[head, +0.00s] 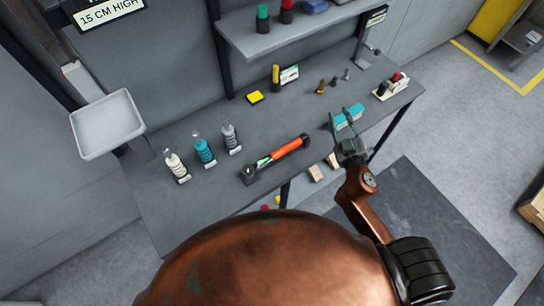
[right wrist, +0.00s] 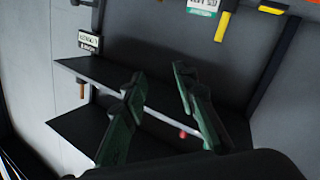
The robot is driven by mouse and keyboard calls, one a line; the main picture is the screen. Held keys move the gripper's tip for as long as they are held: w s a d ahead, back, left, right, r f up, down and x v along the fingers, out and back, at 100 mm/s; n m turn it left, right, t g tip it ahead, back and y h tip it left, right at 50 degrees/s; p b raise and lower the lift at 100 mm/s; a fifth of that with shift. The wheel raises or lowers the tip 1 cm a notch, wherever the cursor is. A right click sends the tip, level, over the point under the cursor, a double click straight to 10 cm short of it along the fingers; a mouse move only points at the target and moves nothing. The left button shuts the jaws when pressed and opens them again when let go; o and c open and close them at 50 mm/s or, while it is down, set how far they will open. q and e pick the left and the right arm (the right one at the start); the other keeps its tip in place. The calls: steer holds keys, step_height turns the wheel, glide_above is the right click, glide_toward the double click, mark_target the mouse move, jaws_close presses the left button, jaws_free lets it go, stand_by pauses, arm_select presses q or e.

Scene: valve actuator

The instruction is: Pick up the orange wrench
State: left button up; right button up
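The orange wrench (head: 287,149) lies on the grey workbench (head: 222,178) near its front edge, in the middle of the head view. It rests along a dark holder (head: 249,176), with a green and white piece at its left end. My right gripper (head: 347,117) is to the right of the wrench, apart from it, over the bench's front edge. In the right wrist view its two green fingers (right wrist: 160,75) stand apart with nothing clearly held between them. I cannot make out the wrench in that view. My left gripper is not in view.
Three bottles (head: 204,150) stand left of the wrench. A yellow block (head: 255,97) and several small fittings (head: 333,82) lie toward the back. A switch box (head: 391,86) sits at the right end. A shelf (head: 290,36) overhangs the back, and a pale tray (head: 107,124) is at left.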

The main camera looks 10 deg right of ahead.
steer(key=w+a+r+n+t+y, duration=0.1)
steer(key=a+r+n+t+y, duration=0.1)
steer(key=a+r+n+y, duration=0.55)
steer(key=n+g+y, duration=0.5)
steer(key=n+y, duration=0.1)
steer(key=n, duration=0.1)
glide_above(279, 155)
steer(key=w+d, duration=0.1)
steer(key=s+a+f+n+g, duration=0.3)
steer(key=f+n+g, duration=0.15)
steer(key=f, duration=0.35)
steer(key=d+f+g+h, duration=0.1)
steer(key=f, duration=0.2)
steer(key=d+f+g+h, duration=0.1)
steer(key=d+f, duration=0.1)
steer(key=s+d+f+g+h, duration=0.1)
steer(key=d+f+h, duration=0.1)
steer(key=f, duration=0.1)
steer(key=shift+d+f+n+p, duration=0.1)
steer(key=shift+f+n+p, duration=0.2)
steer(key=shift+p, duration=0.05)
steer(key=x, duration=0.7)
steer(key=shift+w+d, duration=0.15)
steer(key=shift+f, duration=0.2)
steer(key=shift+c, duration=0.4)
